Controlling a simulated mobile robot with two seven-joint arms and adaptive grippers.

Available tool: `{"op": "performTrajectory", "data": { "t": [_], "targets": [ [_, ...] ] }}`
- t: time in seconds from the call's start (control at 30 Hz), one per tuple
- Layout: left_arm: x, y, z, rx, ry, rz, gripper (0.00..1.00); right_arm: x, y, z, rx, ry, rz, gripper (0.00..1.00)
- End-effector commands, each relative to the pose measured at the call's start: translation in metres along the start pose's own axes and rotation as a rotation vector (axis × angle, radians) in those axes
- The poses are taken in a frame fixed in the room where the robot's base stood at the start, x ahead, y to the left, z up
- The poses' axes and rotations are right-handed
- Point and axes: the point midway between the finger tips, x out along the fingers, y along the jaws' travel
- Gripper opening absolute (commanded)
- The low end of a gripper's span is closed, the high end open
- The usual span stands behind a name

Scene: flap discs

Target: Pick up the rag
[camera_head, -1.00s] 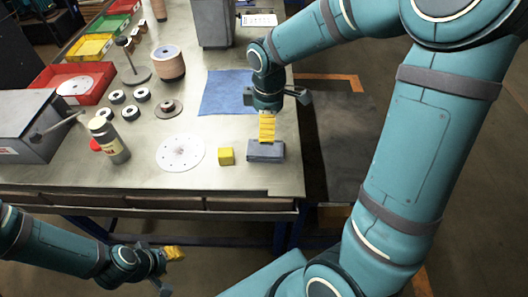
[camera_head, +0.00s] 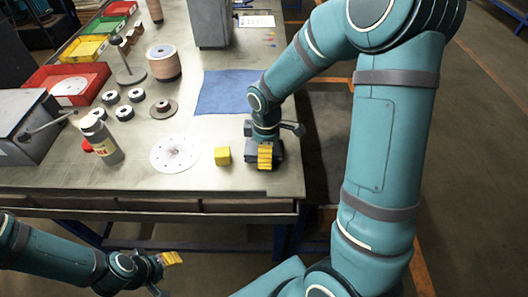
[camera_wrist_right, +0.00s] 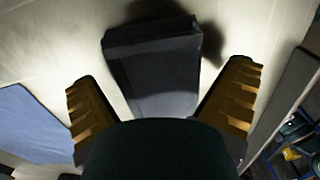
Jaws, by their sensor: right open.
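The rag is likely the flat blue cloth (camera_head: 222,92) on the table, behind my right gripper; a blue edge of it also shows at the left of the right wrist view (camera_wrist_right: 32,122). My right gripper (camera_head: 265,158) is open, near the table's front right corner and apart from the cloth. In the right wrist view, its yellow fingers (camera_wrist_right: 160,98) stand apart, with a dark grey block (camera_wrist_right: 155,68) seen between them; contact cannot be told. My left gripper (camera_head: 172,258) is low in front of the table, away from the cloth, and its opening is unclear.
A yellow cube (camera_head: 222,156) sits just left of my right gripper. Red (camera_head: 95,72), yellow and green bins line the left edge.

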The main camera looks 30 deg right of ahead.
Motion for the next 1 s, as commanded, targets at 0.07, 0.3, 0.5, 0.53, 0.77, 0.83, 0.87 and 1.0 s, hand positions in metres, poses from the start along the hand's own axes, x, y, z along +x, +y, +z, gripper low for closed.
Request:
{"op": "performTrajectory", "data": {
  "t": [0.07, 0.3, 0.5, 0.53, 0.77, 0.83, 0.87, 1.0],
  "targets": [
    [0.000, 0.000, 0.000, 0.000, 0.000, 0.000, 0.47, 0.001, 0.000, 0.000, 0.000, 0.000, 0.000, 1.00],
    [-0.001, 0.000, 0.000, 0.000, 0.000, 0.000, 0.47, 0.000, 0.000, 0.000, 0.000, 0.000, 0.001, 0.58],
    [-0.001, 0.000, 0.000, 0.000, 0.000, 0.000, 0.47, -0.001, 0.000, 0.000, 0.000, 0.000, 0.001, 0.38],
    [-0.001, 0.000, 0.000, 0.000, 0.000, 0.000, 0.47, -0.001, 0.000, 0.000, 0.000, 0.000, 0.001, 0.38],
    [-0.001, 0.000, 0.000, 0.000, 0.000, 0.000, 0.47, -0.001, 0.000, 0.000, 0.000, 0.000, 0.001, 0.38],
    [-0.001, 0.000, 0.000, 0.000, 0.000, 0.000, 0.47, -0.002, 0.000, 0.000, 0.000, 0.001, 0.001, 0.38],
    [-0.001, 0.001, 0.000, 0.000, 0.000, 0.000, 0.47, -0.003, 0.000, 0.000, 0.000, 0.001, 0.002, 0.38],
    [-0.007, 0.003, 0.000, -0.001, -0.002, 0.000, 0.47, -0.019, 0.001, 0.000, 0.001, 0.002, 0.004, 0.38]
  ]
}}
